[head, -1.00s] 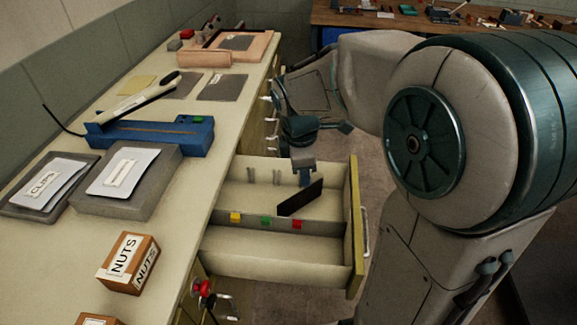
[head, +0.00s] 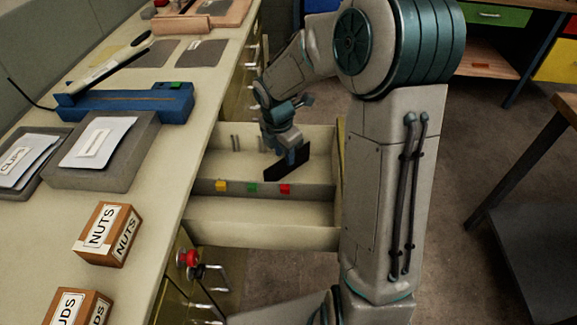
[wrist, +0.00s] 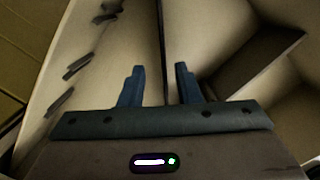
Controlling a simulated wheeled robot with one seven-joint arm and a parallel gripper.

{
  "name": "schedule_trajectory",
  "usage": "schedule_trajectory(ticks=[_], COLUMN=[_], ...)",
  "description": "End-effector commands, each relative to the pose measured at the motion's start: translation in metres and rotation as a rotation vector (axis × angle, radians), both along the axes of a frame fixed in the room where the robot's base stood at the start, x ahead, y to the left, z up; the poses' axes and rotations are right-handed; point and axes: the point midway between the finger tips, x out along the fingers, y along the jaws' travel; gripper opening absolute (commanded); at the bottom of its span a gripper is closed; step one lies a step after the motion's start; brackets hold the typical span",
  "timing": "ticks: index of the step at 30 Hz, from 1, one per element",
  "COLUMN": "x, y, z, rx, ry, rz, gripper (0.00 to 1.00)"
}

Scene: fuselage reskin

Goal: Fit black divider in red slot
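The black divider (head: 288,163) is a thin dark plate, held slanted across the drawer's far compartment, just behind the red tab (head: 285,188). My gripper (head: 292,150) is at its upper edge, pointing down. In the wrist view the divider (wrist: 162,50) shows edge-on as a dark line centred between the two blue fingers of my gripper (wrist: 160,72). The fingers look closed about it, though small gaps show on either side. The divider is turned at an angle to the slots. The red slot itself is hard to make out; its tab sits on the middle wall.
Yellow (head: 221,186) and green (head: 252,188) tabs sit left of the red one. The open drawer (head: 265,236) has an empty near compartment. Grey slot clips (wrist: 76,66) line one drawer wall. The counter (head: 165,195) runs along the left, with a nuts box (head: 107,233).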

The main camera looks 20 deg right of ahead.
Motion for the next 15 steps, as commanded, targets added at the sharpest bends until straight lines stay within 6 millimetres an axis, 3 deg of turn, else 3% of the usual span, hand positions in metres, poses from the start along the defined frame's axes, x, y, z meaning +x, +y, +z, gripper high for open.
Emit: schedule_trajectory(ticks=[10,15], x=[-0.001,0.001], y=[-0.011,-0.013], z=[-0.042,-0.053], rx=[0.001,0.0], ry=[0.001,0.0], rz=[-0.002,-0.001], gripper=[0.3,0.3])
